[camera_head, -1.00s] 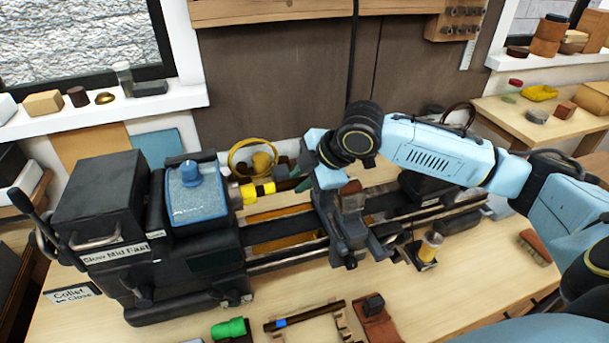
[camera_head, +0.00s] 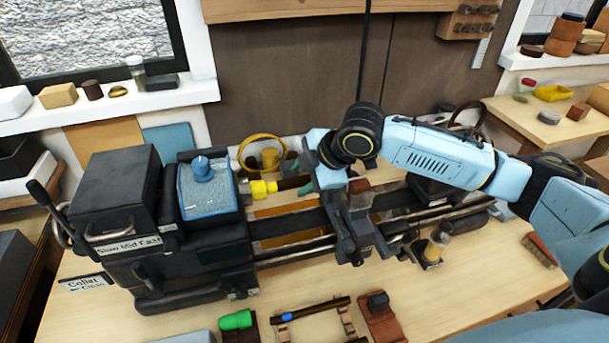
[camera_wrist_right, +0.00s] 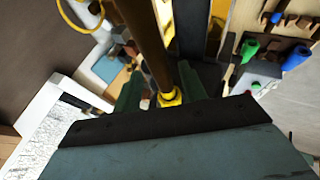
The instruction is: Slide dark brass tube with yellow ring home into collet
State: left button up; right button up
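The dark brass tube (camera_head: 289,184) lies level, with its yellow ring (camera_head: 264,187) at the headstock side. The ring sits right against the collet mouth (camera_head: 243,190) of the black lathe; whether a gap is left cannot be told. My right gripper (camera_head: 303,177) is around the tube just right of the ring. In the right wrist view, the tube (camera_wrist_right: 148,45) passes between the two green fingers of my right gripper (camera_wrist_right: 160,85), which look closed on it, with the yellow ring (camera_wrist_right: 170,98) beyond. My left gripper is out of view.
A dark carriage (camera_head: 350,225) sits on the rails below my right gripper. A green part (camera_head: 236,320) and a rack with a rod (camera_head: 315,310) lie in front.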

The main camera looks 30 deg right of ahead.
jog(key=shift+o, duration=0.2)
jog(key=b+v, duration=0.1)
jog(key=v, duration=1.2)
jog(key=shift+r, duration=0.2)
jog(key=shift+s, duration=0.1)
